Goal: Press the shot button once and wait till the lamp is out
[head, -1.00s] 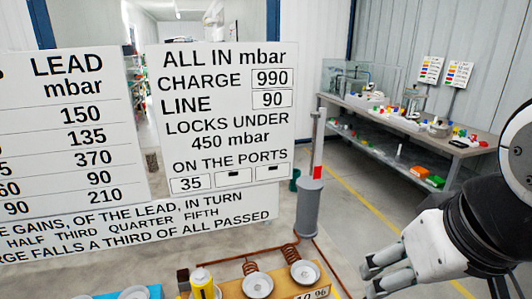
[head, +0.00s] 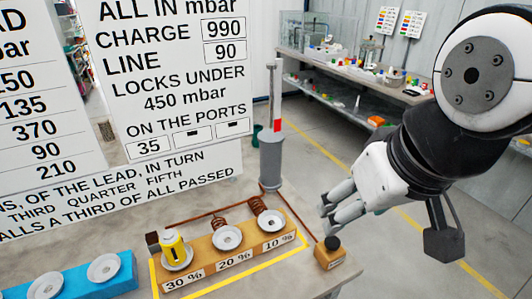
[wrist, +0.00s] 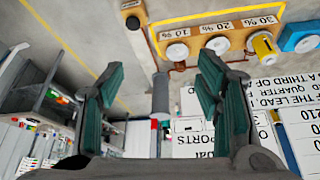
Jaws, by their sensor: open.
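A small wooden block with a dark round knob on top (head: 332,243) stands at the right end of the bench; it looks like the shot button, but its label is too small to read. It also shows near the top of the wrist view (wrist: 133,22). My gripper (head: 338,212) is open and empty, in the picture just above the knob, apparently apart from it. In the wrist view the open fingers (wrist: 160,72) have nothing between them. I cannot make out a lamp for certain.
A wooden rack (head: 225,257) holds white ports marked 30, 20 and 10 %, with a yellow canister (head: 175,248) on the 30 % port. A blue block (head: 72,285) is at left. A grey cylinder (head: 271,160) with a red band and white signs (head: 175,75) stand behind.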

